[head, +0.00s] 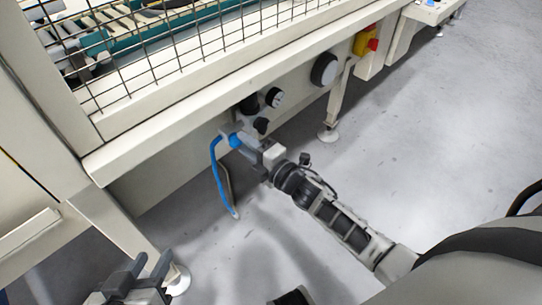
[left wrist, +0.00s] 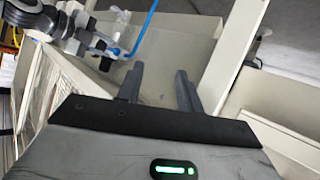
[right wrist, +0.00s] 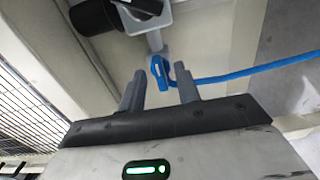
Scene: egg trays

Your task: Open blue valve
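The blue valve (head: 235,142) is on the machine's lower front panel, with a blue hose (head: 216,172) hanging below it. In the right wrist view its blue handle (right wrist: 159,68) sits just ahead of the fingertips, in the space between them. My right gripper (head: 240,136) is open, with its fingers either side of the valve; contact cannot be seen. My left gripper (head: 153,263) is open and empty, low at the left near a machine leg. The left wrist view shows the same open fingers (left wrist: 158,77) and the blue hose (left wrist: 147,28).
A round gauge (head: 274,97), a dark knob (head: 324,69) and a yellow-and-red switch box (head: 366,41) line the panel to the right. A wire mesh guard (head: 200,40) stands above. Machine legs (head: 336,105) reach the floor. The grey floor (head: 440,130) at the right is free.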

